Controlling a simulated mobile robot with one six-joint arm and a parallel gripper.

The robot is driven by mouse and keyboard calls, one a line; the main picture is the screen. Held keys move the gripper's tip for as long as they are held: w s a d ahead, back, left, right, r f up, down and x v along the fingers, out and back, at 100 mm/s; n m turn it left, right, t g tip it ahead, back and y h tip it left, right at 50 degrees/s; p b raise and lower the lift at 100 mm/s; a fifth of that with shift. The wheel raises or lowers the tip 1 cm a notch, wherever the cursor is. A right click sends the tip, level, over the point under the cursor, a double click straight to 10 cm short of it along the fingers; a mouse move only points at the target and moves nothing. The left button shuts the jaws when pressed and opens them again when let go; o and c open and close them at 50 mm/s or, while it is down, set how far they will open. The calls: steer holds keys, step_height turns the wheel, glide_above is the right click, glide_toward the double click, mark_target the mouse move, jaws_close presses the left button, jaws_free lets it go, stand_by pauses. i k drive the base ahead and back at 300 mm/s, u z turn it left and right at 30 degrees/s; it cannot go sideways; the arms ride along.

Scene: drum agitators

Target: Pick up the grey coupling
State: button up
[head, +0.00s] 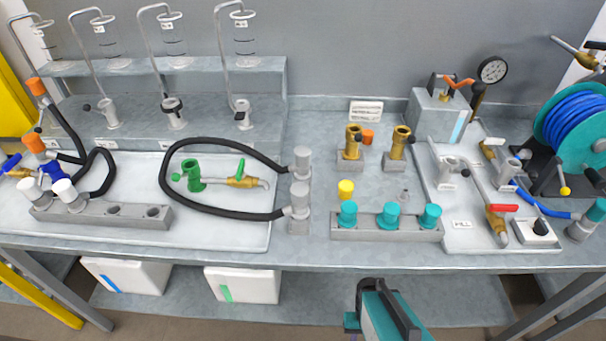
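Two grey couplings stand on grey blocks right of the left tray, an upper one (302,160) and a lower one (299,199). A black hose (195,205) loops between them. Another grey coupling (580,227) is at the right, by the end of the blue hose. I cannot tell which one the task names. My gripper (366,290) is at the bottom centre, in front of the bench and apart from all of the couplings. Its fingers are seen from behind and partly cut off, so whether they are open does not show.
Three teal caps (388,214) sit on a grey rack near the front edge. A yellow cap (346,189) and two brass fittings (353,142) stand behind it. The left tray (255,237) holds a green fitting (194,178). A hose reel (577,126) stands at the right.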

mark_target(299, 191)
steer(key=k, duration=1)
